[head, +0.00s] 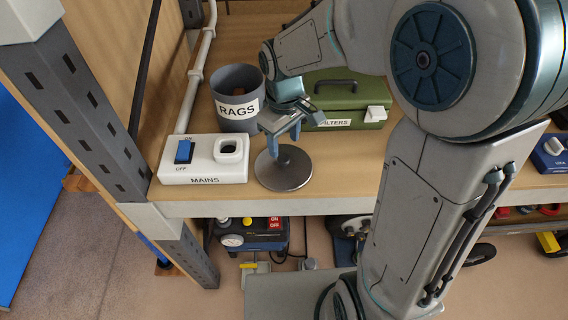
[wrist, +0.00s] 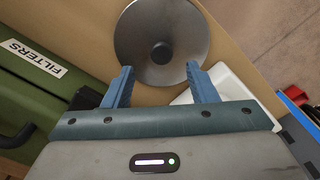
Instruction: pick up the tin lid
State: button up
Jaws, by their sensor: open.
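The tin lid (head: 290,180) is a round grey metal disc with a dark knob at its centre. It lies flat on the wooden shelf (head: 345,180) close to the front edge. The lid fills the top middle of the wrist view (wrist: 133,38), with its knob in plain sight. My gripper (head: 284,141) is over the lid, pointing down, with its blue fingers apart and nothing between them. In the wrist view the fingertips (wrist: 160,68) stand on either side of the knob's line, just short of it. I cannot tell the exact height above the lid.
A white MAINS switch box (head: 207,175) stands close left of the lid. A grey RAGS bin (head: 231,123) and a green FILTERS case (head: 345,90) stand behind. A grey upright post (head: 90,115) bounds the left. The shelf right of the lid is bare.

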aim_at(283, 158)
jog(key=shift+s+a+f+p, duration=0.1)
jog(key=shift+f+p, duration=0.45)
jog(key=shift+f, duration=2.15)
jog(key=c, duration=1)
